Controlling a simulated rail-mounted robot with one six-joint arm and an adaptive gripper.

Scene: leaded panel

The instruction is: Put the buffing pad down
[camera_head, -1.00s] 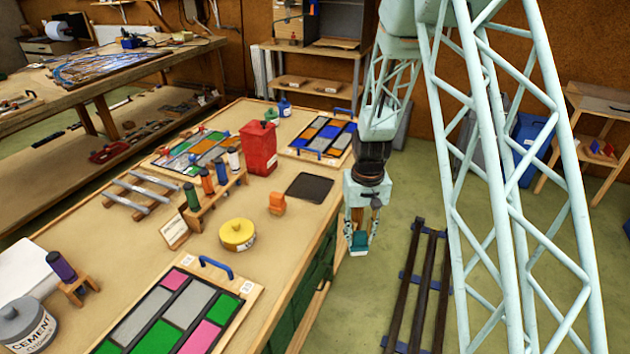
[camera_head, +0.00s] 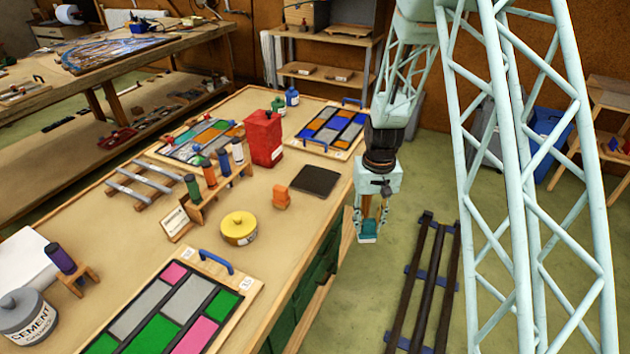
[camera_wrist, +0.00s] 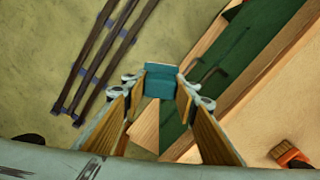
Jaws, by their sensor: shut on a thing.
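My gripper (camera_head: 368,232) is shut on the teal buffing pad (camera_head: 368,239). It hangs in the air just off the right edge of the bench, over the floor side. In the wrist view the teal pad (camera_wrist: 160,80) sits between the fingertips, with the green bench side and wooden edge behind and to its right. A dark square mat (camera_head: 315,180) lies flat near the right edge of the bench, up and left of my gripper, and looks bare.
Leaded panels (camera_head: 175,310) lie at the front and back. A dark rack (camera_head: 425,285) stands on the floor right of my gripper.

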